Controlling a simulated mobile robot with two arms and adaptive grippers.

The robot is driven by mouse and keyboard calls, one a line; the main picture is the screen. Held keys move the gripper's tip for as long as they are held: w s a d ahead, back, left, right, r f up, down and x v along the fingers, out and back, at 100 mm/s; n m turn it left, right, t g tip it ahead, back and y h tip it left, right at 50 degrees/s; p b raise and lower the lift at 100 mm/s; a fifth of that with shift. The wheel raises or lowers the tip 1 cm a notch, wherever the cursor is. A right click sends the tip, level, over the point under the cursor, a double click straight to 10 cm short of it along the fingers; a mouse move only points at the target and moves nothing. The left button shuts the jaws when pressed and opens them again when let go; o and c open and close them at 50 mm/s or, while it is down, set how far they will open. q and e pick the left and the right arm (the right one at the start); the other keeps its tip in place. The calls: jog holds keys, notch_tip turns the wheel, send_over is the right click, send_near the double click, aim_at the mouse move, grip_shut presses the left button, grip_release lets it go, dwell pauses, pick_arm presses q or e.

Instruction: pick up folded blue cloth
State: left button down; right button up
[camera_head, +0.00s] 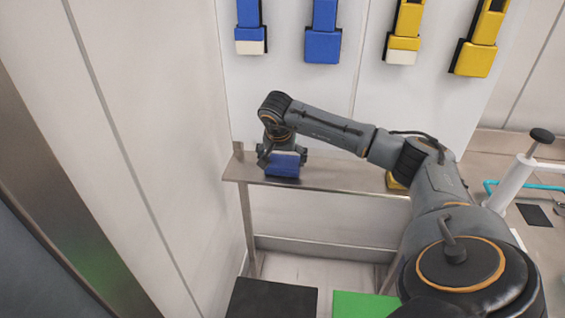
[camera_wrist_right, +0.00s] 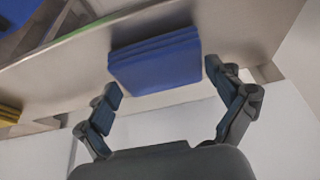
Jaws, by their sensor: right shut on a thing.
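The folded blue cloth (camera_head: 282,167) is at the left end of a narrow metal shelf. In the right wrist view the cloth (camera_wrist_right: 155,60) shows as a neat stack of blue layers. My right gripper (camera_head: 283,158) reaches down over the cloth from above, with one finger on each side, and is shut on it. In the wrist view its fingers (camera_wrist_right: 163,80) flank the cloth's near edge. I cannot tell whether the cloth is resting on the shelf or just lifted from it. My left gripper is not in view.
The metal shelf (camera_head: 335,183) runs along the wall, with a yellow item (camera_head: 395,182) farther right, partly behind my arm. Blue and yellow tools (camera_head: 323,35) hang above. A black box (camera_head: 272,300) and a green one (camera_head: 362,305) stand below. A side wall is close on the left.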

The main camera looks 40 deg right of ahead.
notch_tip(320, 180, up, 2)
jog(key=shift+w+r+b, duration=0.1)
jog(key=shift+r+b, duration=0.05)
jog(key=shift+b, duration=0.55)
jog(key=s+a+r+b, duration=0.2)
jog(key=s+a+r, duration=0.5)
jog(key=s+r, duration=0.3)
jog(key=shift+s+a, duration=0.4)
jog(key=shift+s, duration=0.6)
jog(key=shift+r, duration=0.1)
